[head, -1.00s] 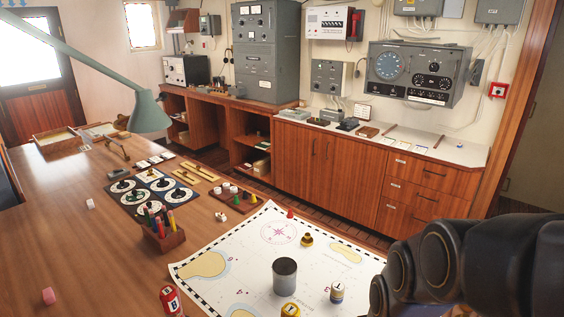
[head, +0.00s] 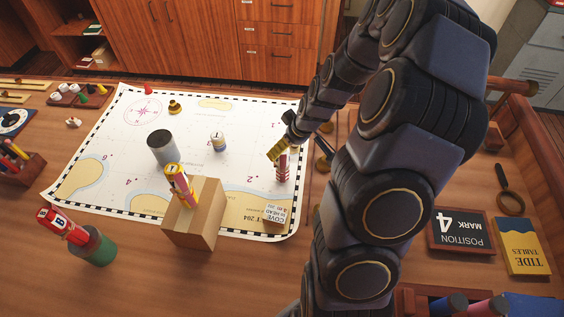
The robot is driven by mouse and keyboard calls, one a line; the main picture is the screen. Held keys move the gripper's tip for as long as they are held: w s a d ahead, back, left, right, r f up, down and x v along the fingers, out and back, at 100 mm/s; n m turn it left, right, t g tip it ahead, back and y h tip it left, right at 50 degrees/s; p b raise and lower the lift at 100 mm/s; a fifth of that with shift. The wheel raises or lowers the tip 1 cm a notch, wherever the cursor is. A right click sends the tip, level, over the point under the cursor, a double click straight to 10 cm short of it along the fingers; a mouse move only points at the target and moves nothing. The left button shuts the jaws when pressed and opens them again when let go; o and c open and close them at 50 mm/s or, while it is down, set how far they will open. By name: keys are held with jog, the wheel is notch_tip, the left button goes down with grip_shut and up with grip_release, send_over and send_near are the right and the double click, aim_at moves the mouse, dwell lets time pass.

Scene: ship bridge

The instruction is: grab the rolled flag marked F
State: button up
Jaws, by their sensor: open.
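A red-and-white rolled flag (head: 282,168) stands upright on the right part of the chart; no letter on it is readable. Other rolled flags are a red one marked B (head: 62,222) on a green cylinder, a yellow-and-red one (head: 178,183) by a cardboard-coloured block, and a white one with blue and yellow bands (head: 217,141). My gripper (head: 301,154) is open, low over the chart's right edge. A yellow-marked finger part overlaps the top of the red-and-white roll in the picture; I cannot tell whether they touch.
The block (head: 205,222) and a grey cylinder (head: 162,148) stand on the chart (head: 190,110). A small lettered cube (head: 275,214) lies near its front right. A Position Mark 4 plate (head: 461,231), Tide Tables book (head: 521,245) and magnifier (head: 509,192) lie right of my arm.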

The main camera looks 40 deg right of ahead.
aim_at(283, 165)
jog(key=x, duration=0.5)
jog(key=shift+w+a, duration=0.1)
jog(key=shift+a, duration=0.1)
jog(key=shift+r, duration=0.1)
jog(key=c, duration=1.2)
